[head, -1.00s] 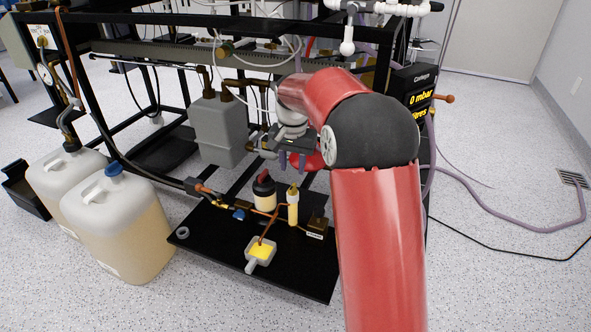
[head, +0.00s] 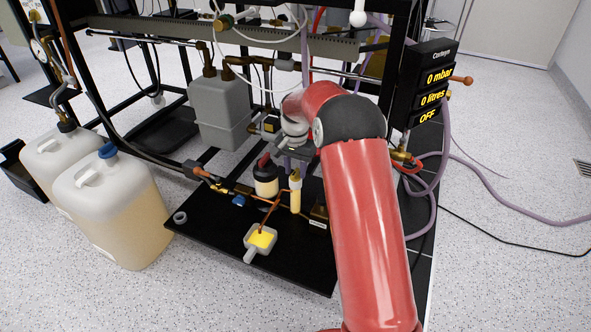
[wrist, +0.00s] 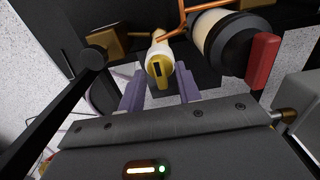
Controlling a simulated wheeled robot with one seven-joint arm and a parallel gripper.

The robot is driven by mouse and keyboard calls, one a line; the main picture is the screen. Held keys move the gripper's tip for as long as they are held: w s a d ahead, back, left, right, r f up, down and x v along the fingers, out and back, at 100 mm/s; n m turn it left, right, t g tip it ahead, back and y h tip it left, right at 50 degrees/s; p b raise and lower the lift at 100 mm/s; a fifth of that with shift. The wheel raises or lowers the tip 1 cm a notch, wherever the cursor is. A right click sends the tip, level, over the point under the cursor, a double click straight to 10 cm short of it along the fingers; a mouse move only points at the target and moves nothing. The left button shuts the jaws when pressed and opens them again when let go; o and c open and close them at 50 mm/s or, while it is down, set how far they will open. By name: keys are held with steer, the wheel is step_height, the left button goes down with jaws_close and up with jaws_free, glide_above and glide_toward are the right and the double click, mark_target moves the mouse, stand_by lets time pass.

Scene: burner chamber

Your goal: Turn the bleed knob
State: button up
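The bleed knob seems to be the small yellow knob with a dark slot (wrist: 158,69) on top of a pale upright cylinder. In the head view the cylinder (head: 295,198) stands on the black base plate (head: 200,232), with its top close under my gripper (head: 293,166). In the wrist view the two purple fingers of my gripper (wrist: 160,82) are apart, one on each side of the knob. I see a gap beside the knob and no clear contact. I cannot tell how deep the knob sits between the fingertips.
A dark-capped bottle with a red part (wrist: 228,42) stands close beside the knob; it also shows in the head view (head: 265,185). A copper pipe (head: 268,216) leads to a small tray with yellow contents (head: 262,240). A grey tank (head: 220,112) and frame bars stand behind.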

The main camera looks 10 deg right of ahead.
steer(key=shift+c, duration=0.4)
jaws_close()
steer(key=shift+n+p, duration=0.3)
steer(key=n+p, duration=0.2)
steer(key=n, duration=0.1)
steer(key=shift+r+n, duration=0.1)
steer(key=shift+n, duration=0.2)
steer(key=n+p, duration=0.2)
steer(key=n, duration=0.2)
steer(key=shift+n, duration=0.3)
steer(key=n+p, duration=0.2)
steer(key=n, duration=0.2)
steer(key=shift+n, duration=0.3)
steer(key=shift+n+p, duration=0.6)
steer(key=shift+n, duration=1.6)
